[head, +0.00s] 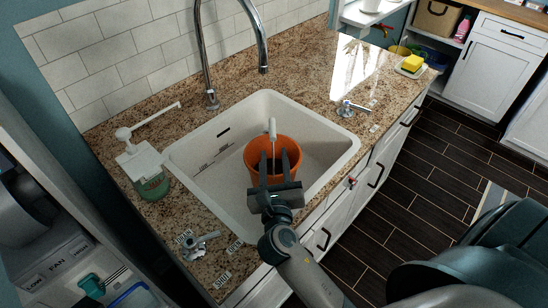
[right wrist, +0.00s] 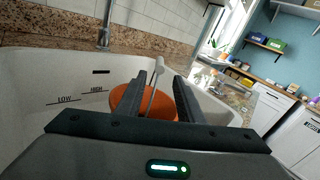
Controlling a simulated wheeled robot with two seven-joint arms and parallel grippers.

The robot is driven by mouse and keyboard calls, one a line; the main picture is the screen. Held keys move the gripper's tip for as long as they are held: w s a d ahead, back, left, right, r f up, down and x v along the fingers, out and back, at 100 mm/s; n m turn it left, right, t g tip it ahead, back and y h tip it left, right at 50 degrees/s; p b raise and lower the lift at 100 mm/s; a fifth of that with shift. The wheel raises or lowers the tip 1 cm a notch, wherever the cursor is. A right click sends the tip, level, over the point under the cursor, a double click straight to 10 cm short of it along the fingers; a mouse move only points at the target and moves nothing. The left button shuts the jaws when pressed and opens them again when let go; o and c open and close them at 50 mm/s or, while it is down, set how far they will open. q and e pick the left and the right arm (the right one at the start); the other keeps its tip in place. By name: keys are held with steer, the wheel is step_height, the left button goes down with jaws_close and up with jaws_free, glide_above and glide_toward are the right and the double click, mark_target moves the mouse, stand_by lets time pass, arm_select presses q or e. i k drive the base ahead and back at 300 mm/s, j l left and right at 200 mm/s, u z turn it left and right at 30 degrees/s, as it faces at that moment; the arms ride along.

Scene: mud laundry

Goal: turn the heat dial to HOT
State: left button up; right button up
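I cannot pick out a dial marked HOT in either view. A grey unit at the left edge of the head view bears a panel (head: 60,257) lettered FAN and LOW; no heat marking is readable there. My right gripper (head: 273,158) is over the orange bucket (head: 258,150) in the sink. Its two fingers are apart, and a white-topped stick (head: 272,130) stands between them in the bucket. The right wrist view also shows the stick (right wrist: 158,68) between the spread fingers, with the bucket (right wrist: 125,98) behind. My left gripper is out of view.
The white sink (head: 190,150) is set in a granite counter. A tall faucet (head: 210,98) stands behind it. A soap dispenser (head: 145,168) stands left; a lever (head: 202,246) with small labels is at the front left, another (head: 350,109) at the right. A yellow sponge (head: 411,63) lies farther right.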

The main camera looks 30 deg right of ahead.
mark_target(350, 183)
steer(key=z, duration=1.5)
